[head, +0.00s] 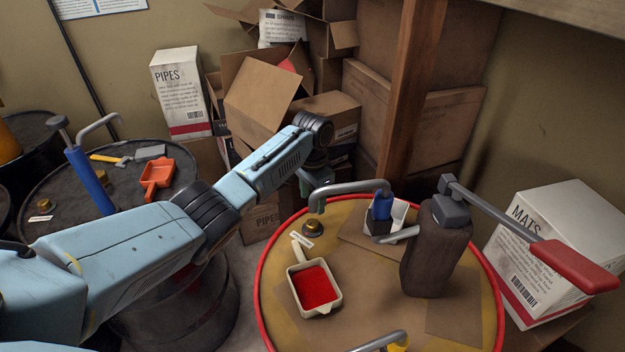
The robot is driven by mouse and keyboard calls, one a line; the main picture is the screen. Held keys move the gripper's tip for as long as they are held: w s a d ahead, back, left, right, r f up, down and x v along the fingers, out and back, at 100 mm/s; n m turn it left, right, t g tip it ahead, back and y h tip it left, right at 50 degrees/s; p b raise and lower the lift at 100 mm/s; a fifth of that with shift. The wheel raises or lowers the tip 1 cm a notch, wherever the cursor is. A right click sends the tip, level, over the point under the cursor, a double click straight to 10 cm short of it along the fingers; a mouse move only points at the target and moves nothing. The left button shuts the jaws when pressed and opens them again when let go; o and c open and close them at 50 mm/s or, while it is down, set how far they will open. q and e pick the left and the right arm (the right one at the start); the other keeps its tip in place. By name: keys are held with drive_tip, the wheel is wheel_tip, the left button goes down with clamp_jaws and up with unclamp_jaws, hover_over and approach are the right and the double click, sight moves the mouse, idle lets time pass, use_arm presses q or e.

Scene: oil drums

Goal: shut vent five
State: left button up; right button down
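A small round brass vent cap (313,229) sits on the yellow red-rimmed drum (262,290), near its far left edge. A white label (302,241) lies beside it, its text too small to read. Another brass cap (43,206) with a label (40,218) is on the dark drum (120,210) at left. I cannot tell which is vent five, nor whether either is open. My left arm reaches in from the left; its gripper (313,184) is above and beyond the brass cap on the yellow drum, partly hidden by a grey spout. My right gripper is out of view.
On the yellow drum stand a brown pump (430,255) with a red-handled lever (575,266), a blue pump (382,207) whose spout overhangs the cap, and a cream scoop (298,291) of red material. Boxes (265,95) are stacked behind; a MATS box (560,240) is right.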

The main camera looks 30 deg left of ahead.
use_arm(q)
wheel_tip(320, 180, up, 5)
idle(0.7)
